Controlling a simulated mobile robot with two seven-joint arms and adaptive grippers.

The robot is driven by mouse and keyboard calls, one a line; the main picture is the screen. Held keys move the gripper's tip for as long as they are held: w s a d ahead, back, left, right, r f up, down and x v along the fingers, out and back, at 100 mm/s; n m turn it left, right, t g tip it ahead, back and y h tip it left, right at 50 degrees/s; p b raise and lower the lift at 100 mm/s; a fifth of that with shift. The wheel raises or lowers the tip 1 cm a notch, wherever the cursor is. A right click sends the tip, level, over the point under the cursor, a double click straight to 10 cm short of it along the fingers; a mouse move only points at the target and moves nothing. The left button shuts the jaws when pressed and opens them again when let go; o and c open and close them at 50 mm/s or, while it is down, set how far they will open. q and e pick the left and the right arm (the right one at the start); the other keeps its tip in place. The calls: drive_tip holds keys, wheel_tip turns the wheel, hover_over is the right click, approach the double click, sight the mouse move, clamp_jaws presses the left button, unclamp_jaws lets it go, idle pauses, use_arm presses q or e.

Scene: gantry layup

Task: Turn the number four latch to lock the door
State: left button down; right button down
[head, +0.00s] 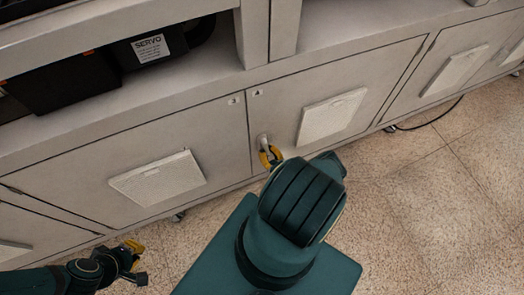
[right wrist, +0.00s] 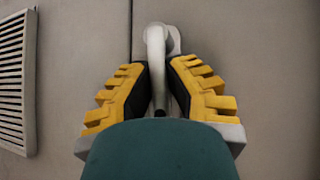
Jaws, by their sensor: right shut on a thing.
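The latch (head: 263,141) is a small pale handle on the grey right-hand door (head: 372,83), just right of the seam between two cabinet doors. In the right wrist view the latch (right wrist: 156,48) has a round base at the top, and its handle runs down between my finger pads. My right gripper (head: 270,157) is shut on this handle, with yellow ribbed fingers on both sides; it also shows in the right wrist view (right wrist: 159,100). The handle's lower end is partly hidden. My left gripper (head: 138,262) is apart from the doors at the lower left, fingers spread and empty.
Small tags (head: 258,93) mark the door corners, too small to read surely. The left door (head: 75,165) and right door carry pale vent panels (head: 158,178). A dark box labelled SERVO (head: 150,48) sits on the shelf above. Speckled floor (head: 430,200) is free at right, with a black cable.

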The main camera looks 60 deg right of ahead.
drive_tip(key=shift+m, duration=0.3)
drive_tip(key=shift+r, duration=0.1)
drive_tip(key=c, duration=0.9)
unclamp_jaws()
drive_tip(key=shift+c, duration=0.2)
drive_tip(key=shift+r, duration=0.1)
drive_tip(key=shift+r, duration=4.9)
drive_tip(key=shift+s+f, duration=0.1)
